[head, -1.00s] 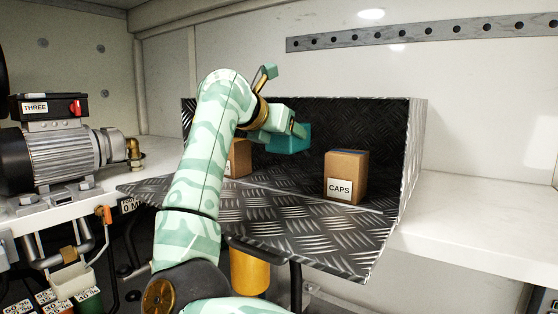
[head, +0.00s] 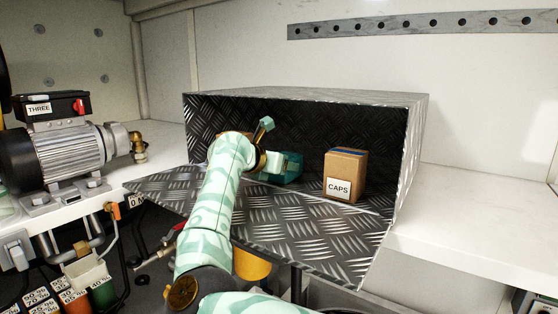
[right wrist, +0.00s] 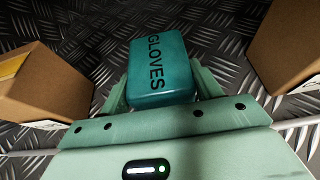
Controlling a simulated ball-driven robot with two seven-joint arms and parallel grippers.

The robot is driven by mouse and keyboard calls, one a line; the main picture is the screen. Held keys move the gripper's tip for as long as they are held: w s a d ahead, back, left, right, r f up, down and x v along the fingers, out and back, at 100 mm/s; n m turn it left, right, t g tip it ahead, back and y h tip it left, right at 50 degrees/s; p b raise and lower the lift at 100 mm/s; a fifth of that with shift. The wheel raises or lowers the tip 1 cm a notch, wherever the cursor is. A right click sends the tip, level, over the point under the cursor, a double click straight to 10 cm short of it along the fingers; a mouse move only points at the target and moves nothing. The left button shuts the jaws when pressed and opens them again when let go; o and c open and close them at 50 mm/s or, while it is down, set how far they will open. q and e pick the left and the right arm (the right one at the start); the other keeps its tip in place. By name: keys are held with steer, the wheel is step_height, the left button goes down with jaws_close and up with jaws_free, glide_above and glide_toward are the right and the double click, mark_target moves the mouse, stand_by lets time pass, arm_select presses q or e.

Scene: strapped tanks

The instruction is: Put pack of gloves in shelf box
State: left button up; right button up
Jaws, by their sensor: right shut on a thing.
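The teal pack of gloves (right wrist: 162,68), marked GLOVES, is between the fingers of my right gripper (right wrist: 163,92) in the right wrist view. The gripper is shut on it. In the head view the pack (head: 288,168) is inside the dark diamond-plate shelf box (head: 300,108), low near its floor; I cannot tell whether it touches the floor. My right gripper (head: 275,166) reaches in through the open front, and my arm hides part of the box's left side. My left gripper is not in view.
A cardboard box marked CAPS (head: 345,176) stands in the shelf box to the right of the pack. Another carton (right wrist: 40,85) is to the left, mostly hidden by my arm in the head view. The lowered front flap (head: 320,235) is bare. A motor pump (head: 75,155) stands left.

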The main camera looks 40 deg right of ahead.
steer(key=shift+f+b, duration=0.2)
steer(key=shift+b, duration=0.1)
steer(key=o, duration=1.2)
steer(key=shift+r, duration=0.1)
steer(key=shift+r, duration=0.15)
steer(key=b+v, duration=0.4)
steer(key=v, duration=0.7)
steer(key=shift+a, duration=0.2)
steer(key=shift+s+a+r, duration=0.15)
steer(key=shift+a, duration=0.1)
